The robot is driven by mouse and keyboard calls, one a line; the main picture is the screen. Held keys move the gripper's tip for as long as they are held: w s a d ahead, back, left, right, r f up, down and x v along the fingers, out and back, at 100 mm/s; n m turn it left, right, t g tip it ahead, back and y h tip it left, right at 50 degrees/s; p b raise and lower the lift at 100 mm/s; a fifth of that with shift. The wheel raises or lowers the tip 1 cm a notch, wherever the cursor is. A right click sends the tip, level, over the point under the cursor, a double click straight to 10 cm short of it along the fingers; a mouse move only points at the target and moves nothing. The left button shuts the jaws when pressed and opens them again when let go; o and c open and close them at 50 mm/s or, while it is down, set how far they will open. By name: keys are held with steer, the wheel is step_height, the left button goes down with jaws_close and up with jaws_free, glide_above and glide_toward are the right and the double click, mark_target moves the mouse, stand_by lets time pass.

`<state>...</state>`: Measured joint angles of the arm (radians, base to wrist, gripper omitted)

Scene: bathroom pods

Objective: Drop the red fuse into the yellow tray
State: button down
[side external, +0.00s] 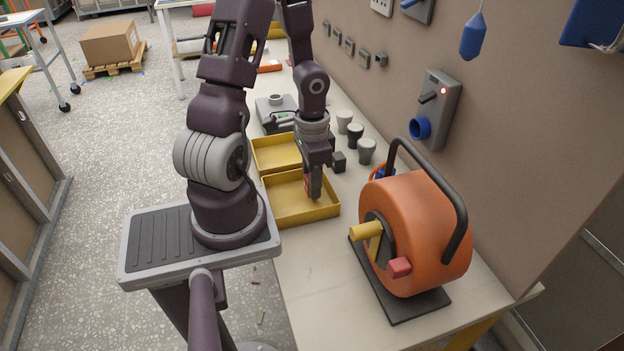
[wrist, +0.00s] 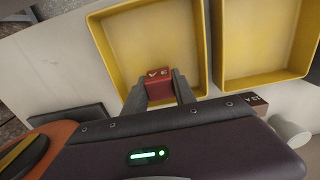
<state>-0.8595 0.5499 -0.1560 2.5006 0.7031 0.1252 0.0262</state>
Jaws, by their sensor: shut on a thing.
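My gripper (side external: 314,191) is shut on the red fuse (wrist: 159,84), which shows between the two fingers in the wrist view with pale lettering on it. In the side view the fuse is mostly hidden by the fingers. Two shallow yellow trays lie side by side on the bench. The fingers point down over the right part of the nearer tray (side external: 283,221), which also shows in the wrist view (wrist: 99,40). The other tray (side external: 262,160) is just beyond it and also shows in the wrist view (wrist: 217,45). I cannot tell how high the fuse is above the tray floor.
A large orange cable reel (side external: 428,225) stands on the bench to the right of the nearer tray. A grey wall unit (side external: 440,108) hangs above.

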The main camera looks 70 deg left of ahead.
steer(key=shift+f, duration=0.4)
steer(key=c, duration=1)
jaws_free()
step_height(320, 180, up, 13)
steer(key=s+d+r+t, duration=0.1)
steer(key=d+r+t, duration=0.1)
steer(key=d+r, duration=0.2)
steer(key=s+d+r+t, duration=0.1)
steer(key=d+r, duration=0.3)
steer(key=d, duration=0.3)
steer(key=s+d+r+t, duration=0.2)
steer(key=d+r, duration=0.2)
steer(key=d, duration=0.1)
steer(key=shift+d+t, duration=0.3)
steer(key=shift+d, duration=0.05)
